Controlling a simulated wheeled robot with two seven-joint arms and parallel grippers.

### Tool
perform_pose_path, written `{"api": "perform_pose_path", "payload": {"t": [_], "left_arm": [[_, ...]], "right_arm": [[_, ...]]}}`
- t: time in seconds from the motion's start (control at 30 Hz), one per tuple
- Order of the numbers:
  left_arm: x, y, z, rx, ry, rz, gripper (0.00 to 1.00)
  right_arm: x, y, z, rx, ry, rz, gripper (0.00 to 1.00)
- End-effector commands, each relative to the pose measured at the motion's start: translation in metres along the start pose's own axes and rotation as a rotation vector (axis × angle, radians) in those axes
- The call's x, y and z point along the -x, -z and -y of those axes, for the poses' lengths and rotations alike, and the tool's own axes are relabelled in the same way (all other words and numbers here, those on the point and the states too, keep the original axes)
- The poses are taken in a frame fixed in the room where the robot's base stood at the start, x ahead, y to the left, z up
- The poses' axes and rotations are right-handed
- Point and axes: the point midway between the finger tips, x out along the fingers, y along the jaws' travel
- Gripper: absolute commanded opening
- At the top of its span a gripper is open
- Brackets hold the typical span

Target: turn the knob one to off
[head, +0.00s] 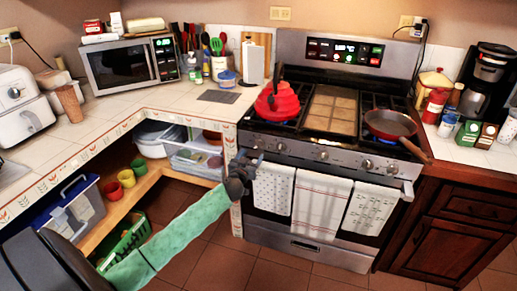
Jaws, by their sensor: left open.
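The stove (300,160) stands at the back centre with a row of knobs along its front panel. A knob (280,147) shows just right of my left gripper, and other knobs (321,155) run to the right. My left gripper (250,158) is open at the left end of the panel, above the towel rail. It covers that end of the panel, so any knob there is hidden, and I cannot tell whether the fingers touch one. My right gripper is not in view.
A red kettle (278,103) sits on the left burners and a red pan (389,125) on the right, its handle sticking out past the front. Blue glows show below both. Towels (320,205) hang on the oven rail. The tiled counter (145,103) lies left.

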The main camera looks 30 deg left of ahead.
Motion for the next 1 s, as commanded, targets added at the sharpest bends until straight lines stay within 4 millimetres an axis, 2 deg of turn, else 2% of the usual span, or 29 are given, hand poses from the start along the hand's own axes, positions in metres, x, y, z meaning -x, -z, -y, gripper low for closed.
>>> {"api": "perform_pose_path", "payload": {"t": [0.17, 0.3, 0.4, 0.6, 0.8, 1.0], "left_arm": [[-0.012, 0.002, 0.0, 0.005, 0.001, 0.0, 0.63], [-0.029, 0.003, 0.001, 0.004, 0.002, 0.001, 0.63], [-0.043, 0.003, 0.001, 0.004, 0.002, 0.0, 0.63], [-0.065, 0.002, 0.001, 0.004, 0.003, 0.001, 0.63], [-0.075, 0.0, 0.0, 0.004, 0.002, 0.002, 0.63], [-0.077, 0.0, 0.0, 0.004, 0.002, 0.001, 0.63]], "right_arm": [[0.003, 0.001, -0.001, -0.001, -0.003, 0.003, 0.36], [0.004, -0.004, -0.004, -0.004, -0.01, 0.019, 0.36], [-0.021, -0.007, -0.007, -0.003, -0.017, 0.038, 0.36], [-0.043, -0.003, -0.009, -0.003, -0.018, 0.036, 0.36], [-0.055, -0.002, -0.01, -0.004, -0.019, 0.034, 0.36], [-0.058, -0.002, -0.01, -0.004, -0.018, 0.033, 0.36]]}}
